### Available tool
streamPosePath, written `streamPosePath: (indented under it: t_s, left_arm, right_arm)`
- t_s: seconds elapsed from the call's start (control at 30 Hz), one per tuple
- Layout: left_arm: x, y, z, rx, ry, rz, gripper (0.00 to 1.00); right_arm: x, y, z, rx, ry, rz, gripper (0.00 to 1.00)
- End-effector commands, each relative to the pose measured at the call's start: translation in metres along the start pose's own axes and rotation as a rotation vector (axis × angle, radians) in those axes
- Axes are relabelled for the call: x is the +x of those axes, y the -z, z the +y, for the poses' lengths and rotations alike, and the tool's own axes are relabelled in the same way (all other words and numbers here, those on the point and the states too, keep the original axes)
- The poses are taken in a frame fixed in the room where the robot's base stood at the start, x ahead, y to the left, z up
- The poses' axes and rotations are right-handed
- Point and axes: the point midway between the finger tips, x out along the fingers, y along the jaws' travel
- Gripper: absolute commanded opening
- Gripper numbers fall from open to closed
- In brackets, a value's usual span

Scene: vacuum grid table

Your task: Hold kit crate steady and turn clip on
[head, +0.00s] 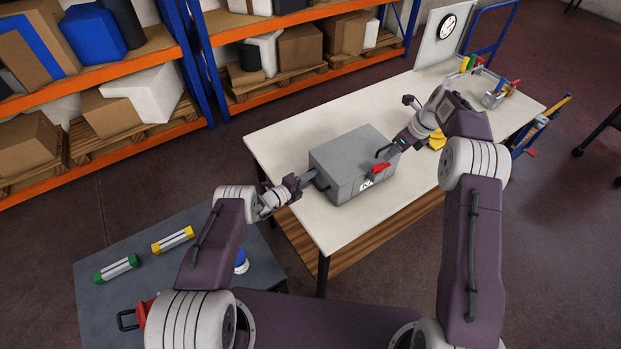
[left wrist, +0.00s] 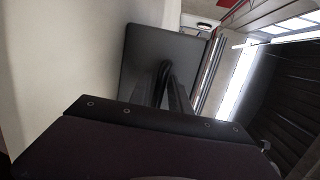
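The grey kit crate (head: 340,152) stands closed on the cream-topped table. A red clip (head: 380,168) sits at the upper edge of its front face, above a white mark. A dark handle (head: 321,184) shows on its left side. My left gripper (head: 309,179) is at that side; its fingers reach the crate wall by the handle. In the left wrist view the crate's grey side (left wrist: 150,50) is ahead, with dark narrow shapes close together against it; whether they grip the handle is unclear. My right gripper (head: 391,150) is at the crate's right end, near a dark loop, above the clip; its fingers are unclear.
The cream table (head: 285,140) is bare left of the crate. Yellow pieces (head: 437,141) lie beyond my right wrist. A clock panel (head: 447,27) and coloured tools (head: 496,94) stand at the far end. A dark side table (head: 205,270) holds green and yellow-capped tubes.

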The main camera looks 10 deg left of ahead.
Motion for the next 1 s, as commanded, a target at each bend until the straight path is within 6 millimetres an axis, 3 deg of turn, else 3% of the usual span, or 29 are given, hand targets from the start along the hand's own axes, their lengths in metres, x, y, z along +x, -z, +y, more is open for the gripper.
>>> streamPosePath:
  t_s: [0.07,0.13,1.0]
  left_arm:
    - [-0.0001,0.0000,-0.0001,0.000,0.000,0.000,0.18]
    - [-0.0001,0.0000,-0.0002,0.000,0.000,0.000,0.00]
    - [-0.0004,0.0003,0.0004,0.000,-0.001,0.001,0.00]
  right_arm:
    - [0.0000,0.0000,0.0000,0.000,0.000,0.000,0.36]
    - [0.0000,0.0000,0.0000,0.000,0.000,0.000,0.36]
    - [0.0001,0.0001,0.0000,0.000,0.000,0.000,0.36]
